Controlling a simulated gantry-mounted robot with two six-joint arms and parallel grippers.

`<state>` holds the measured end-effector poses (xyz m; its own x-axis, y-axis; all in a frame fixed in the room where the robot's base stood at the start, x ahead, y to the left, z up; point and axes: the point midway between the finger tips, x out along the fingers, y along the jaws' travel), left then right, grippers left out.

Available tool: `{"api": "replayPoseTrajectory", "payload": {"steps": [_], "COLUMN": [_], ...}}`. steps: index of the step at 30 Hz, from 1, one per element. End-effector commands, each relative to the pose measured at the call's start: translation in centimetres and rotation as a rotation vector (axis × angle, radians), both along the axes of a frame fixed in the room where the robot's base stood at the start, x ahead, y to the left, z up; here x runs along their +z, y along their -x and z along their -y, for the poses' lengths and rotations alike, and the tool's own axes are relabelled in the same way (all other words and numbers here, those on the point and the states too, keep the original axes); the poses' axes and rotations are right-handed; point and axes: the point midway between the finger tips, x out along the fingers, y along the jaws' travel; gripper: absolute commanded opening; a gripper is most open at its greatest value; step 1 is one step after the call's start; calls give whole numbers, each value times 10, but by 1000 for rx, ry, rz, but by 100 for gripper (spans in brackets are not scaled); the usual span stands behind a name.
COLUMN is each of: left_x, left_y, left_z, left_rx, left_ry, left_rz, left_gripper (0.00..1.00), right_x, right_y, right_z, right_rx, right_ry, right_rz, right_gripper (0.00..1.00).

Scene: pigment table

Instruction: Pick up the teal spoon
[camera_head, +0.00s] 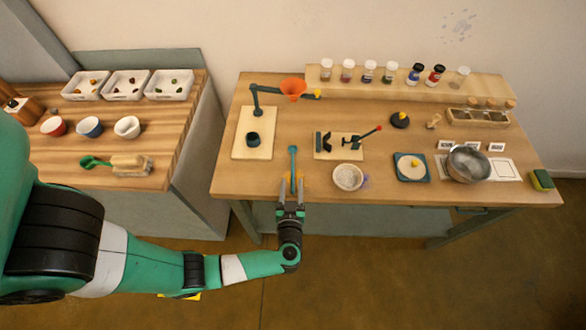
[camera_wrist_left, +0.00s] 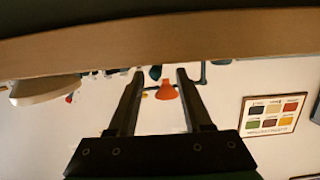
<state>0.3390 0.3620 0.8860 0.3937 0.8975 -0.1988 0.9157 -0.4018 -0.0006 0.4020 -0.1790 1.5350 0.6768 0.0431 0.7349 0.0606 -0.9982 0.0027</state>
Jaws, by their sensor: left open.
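The teal spoon (camera_head: 293,162) lies on the main table near its front edge, its round end pointing away from me. My left gripper (camera_head: 291,196) is open at the front edge, just in front of the spoon's near end and roughly in line with it. Small orange-yellow pieces show on either side of the handle's near end. I cannot tell whether the fingers touch the spoon. In the left wrist view, the gripper's two fingers (camera_wrist_left: 160,72) are apart with nothing clearly held, and I cannot make out the spoon there. My right gripper is not in view.
A white bowl (camera_head: 348,177) stands right of the spoon. A stand with an orange funnel (camera_head: 293,88) is behind it. A small board with a dark clamp (camera_head: 338,146) is behind right. The table edge (camera_wrist_left: 160,38) crosses the wrist view.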

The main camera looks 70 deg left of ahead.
Motion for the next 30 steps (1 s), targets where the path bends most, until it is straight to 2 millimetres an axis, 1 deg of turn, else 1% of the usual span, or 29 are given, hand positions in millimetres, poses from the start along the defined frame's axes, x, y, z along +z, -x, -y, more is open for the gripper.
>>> {"api": "replayPoseTrajectory", "payload": {"steps": [2, 4, 8, 12, 19, 20, 21, 23, 27, 28, 30], "left_x": [0, -3, -11, -12, -10, -10, -10, -10, -10, -10, -10], "left_y": [-1, -2, -11, -19, -20, -20, -20, -20, -20, -20, -20], "left_z": [-1, -7, -28, -44, -47, -47, -47, -46, -46, -46, -46], "left_rx": [0, 3, 6, 3, 0, 0, 0, 0, 0, 0, 0], "left_ry": [0, 0, 0, 1, 0, 0, 0, 0, 0, 0, 0], "left_rz": [0, 0, 2, 1, 1, 1, 1, 1, 1, 1, 1], "left_gripper": [50, 50, 50, 50, 50, 48, 41, 30, 5, 0, 0], "right_x": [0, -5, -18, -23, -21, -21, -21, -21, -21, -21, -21], "right_y": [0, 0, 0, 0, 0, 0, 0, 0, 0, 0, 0], "right_z": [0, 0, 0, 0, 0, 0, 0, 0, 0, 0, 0], "right_rx": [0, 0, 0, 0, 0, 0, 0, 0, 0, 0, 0], "right_ry": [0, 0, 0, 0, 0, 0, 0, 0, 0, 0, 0], "right_rz": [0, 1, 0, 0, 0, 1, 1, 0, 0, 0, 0], "right_gripper": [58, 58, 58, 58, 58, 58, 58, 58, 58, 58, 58]}}
